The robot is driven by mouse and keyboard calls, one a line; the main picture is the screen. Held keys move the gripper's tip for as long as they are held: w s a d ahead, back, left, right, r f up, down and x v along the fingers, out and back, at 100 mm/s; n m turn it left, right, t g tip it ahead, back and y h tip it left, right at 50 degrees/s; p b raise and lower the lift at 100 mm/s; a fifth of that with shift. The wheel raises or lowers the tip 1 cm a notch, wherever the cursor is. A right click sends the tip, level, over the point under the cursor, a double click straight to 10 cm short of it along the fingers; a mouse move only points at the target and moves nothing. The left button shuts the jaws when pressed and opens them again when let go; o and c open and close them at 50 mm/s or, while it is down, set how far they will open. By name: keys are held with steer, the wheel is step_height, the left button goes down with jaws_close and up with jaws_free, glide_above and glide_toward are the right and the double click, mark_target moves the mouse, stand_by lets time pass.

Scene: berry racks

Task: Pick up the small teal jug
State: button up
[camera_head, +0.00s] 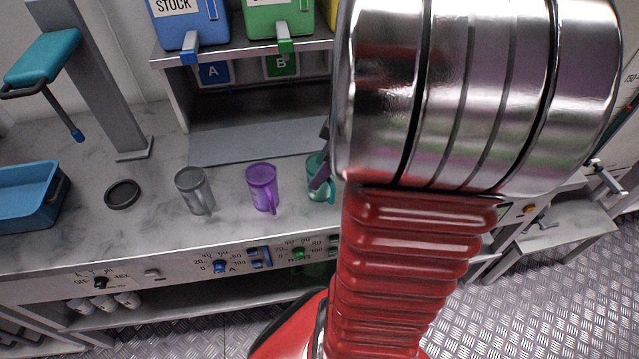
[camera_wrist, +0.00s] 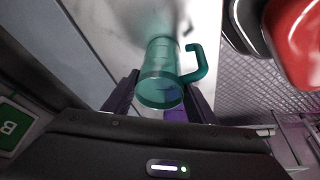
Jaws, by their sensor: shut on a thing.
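The small teal jug (camera_head: 318,186) stands on the marble counter at the right end of a row of jugs, partly hidden behind my arm in the head view. In the wrist view the teal jug (camera_wrist: 160,78) lies between the two dark fingers of my gripper (camera_wrist: 160,100), with its handle to the right. My gripper is shut on the jug's body.
A purple jug (camera_head: 262,188) and a grey jug (camera_head: 194,190) stand to the left on the counter (camera_head: 110,225). A dark round disc (camera_head: 122,194) and a blue bin (camera_head: 28,196) lie farther left. Blue (camera_head: 188,22) and green (camera_head: 278,16) dispensers stand behind, above a shelf.

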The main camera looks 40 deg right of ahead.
steer(key=shift+c, duration=0.3)
step_height(320, 180, up, 10)
stand_by(0.5)
steer(key=shift+s, duration=0.1)
stand_by(0.6)
